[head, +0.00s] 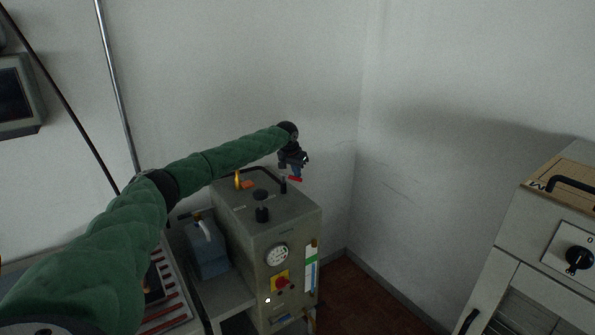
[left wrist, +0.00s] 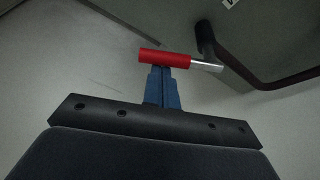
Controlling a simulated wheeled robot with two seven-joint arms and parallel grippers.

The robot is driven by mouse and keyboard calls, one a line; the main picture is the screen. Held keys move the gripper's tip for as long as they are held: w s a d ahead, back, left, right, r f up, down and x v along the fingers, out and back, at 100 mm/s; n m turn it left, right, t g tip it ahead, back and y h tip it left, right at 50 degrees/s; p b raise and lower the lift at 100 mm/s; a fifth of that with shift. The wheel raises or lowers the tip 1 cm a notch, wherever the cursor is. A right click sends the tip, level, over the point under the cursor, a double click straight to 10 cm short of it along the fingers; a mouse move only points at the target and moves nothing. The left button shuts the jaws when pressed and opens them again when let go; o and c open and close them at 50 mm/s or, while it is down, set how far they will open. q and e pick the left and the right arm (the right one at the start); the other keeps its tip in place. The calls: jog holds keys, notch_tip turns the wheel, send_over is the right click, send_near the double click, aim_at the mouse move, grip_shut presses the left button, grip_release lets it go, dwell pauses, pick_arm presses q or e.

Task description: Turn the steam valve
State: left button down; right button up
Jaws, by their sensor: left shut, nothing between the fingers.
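The steam valve's red lever (head: 295,179) shows at the back right of the grey boiler's top (head: 228,202). In the left wrist view the red grip (left wrist: 165,57) sits on a short silver rod (left wrist: 207,66) that runs to a dark post (left wrist: 205,38). My left gripper (head: 297,172) is over the back of the boiler, pointing down at the lever. Its blue fingers (left wrist: 162,75) are shut and empty, with their tips right at the red grip. I cannot tell whether they touch it. My right gripper is not in view.
The boiler top carries a black knob (head: 261,205), a brass piece (head: 237,180) and a dark handle pipe (left wrist: 265,84). A gauge (head: 277,254) and a red knob on yellow (head: 281,282) are on its front. A grey cabinet (head: 507,245) stands at right; floor between is clear.

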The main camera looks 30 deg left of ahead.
pick_arm(q)
jog(key=shift+s+f+m, duration=0.1)
jog(key=shift+s+m, duration=0.25)
jog(key=shift+m, duration=0.25)
jog(key=shift+s+m+h, duration=0.5)
jog(key=shift+m, duration=0.5)
jog(key=shift+s+p, duration=0.35)
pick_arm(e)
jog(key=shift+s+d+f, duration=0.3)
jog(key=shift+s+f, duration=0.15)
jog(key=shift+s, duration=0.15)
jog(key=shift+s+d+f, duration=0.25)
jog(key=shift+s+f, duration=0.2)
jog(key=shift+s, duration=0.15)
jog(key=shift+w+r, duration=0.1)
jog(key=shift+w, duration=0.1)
pick_arm(q)
jog(key=shift+w, duration=0.1)
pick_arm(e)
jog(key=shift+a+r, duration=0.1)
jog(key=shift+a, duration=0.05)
